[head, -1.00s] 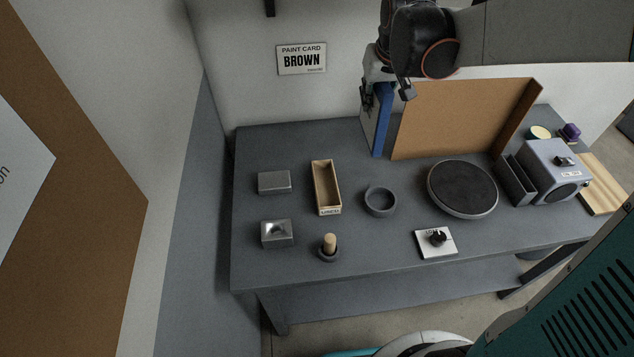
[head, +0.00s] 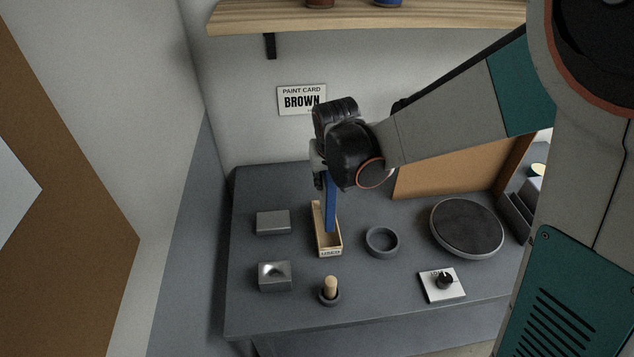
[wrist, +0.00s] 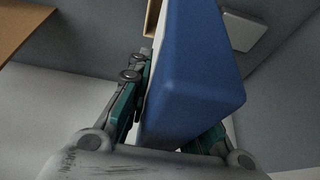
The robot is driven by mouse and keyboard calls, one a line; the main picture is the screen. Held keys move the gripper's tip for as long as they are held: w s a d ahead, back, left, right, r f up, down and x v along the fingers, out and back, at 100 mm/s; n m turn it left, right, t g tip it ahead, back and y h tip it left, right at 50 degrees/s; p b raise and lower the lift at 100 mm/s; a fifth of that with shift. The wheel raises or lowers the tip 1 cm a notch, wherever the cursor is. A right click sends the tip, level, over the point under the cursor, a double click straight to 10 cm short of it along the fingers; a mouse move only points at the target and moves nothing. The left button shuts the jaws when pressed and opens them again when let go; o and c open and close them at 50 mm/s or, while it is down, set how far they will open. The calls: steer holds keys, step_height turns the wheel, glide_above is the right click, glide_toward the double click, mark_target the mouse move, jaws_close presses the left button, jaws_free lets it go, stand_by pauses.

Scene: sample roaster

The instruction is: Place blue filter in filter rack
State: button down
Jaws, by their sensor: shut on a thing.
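The blue filter (head: 331,208) is a tall slab with a blue edge, held upright in my gripper (head: 321,178). It also fills the middle of the wrist view (wrist: 200,75), between my fingers. My gripper is shut on it. Its lower end overlaps the opening of a narrow, labelled wooden box (head: 333,251) on the table, likely the filter rack. I cannot tell whether that end is inside the box or just above it. A tan edge of the box (wrist: 152,18) shows behind the filter in the wrist view.
A flat grey block (head: 273,222) and a dimpled metal block (head: 275,276) lie left of the box. A grey ring (head: 382,241), a round plate (head: 467,227), a wooden peg (head: 330,288) and a knob panel (head: 442,284) stand nearby. A shelf (head: 370,18) hangs above.

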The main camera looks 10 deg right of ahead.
mark_target(327, 188)
step_height(327, 188, down, 8)
steer(key=shift+f+b, duration=0.15)
steer(key=shift+b, duration=0.85)
steer(key=shift+d+f, duration=0.1)
steer(key=c, duration=1.4)
jaws_free()
steer(key=shift+c, duration=0.2)
steer(key=shift+s+r, duration=0.1)
steer(key=shift+r, duration=0.45)
steer(key=p+v, duration=0.3)
steer(key=v, duration=0.8)
steer(key=shift+s+r, duration=0.1)
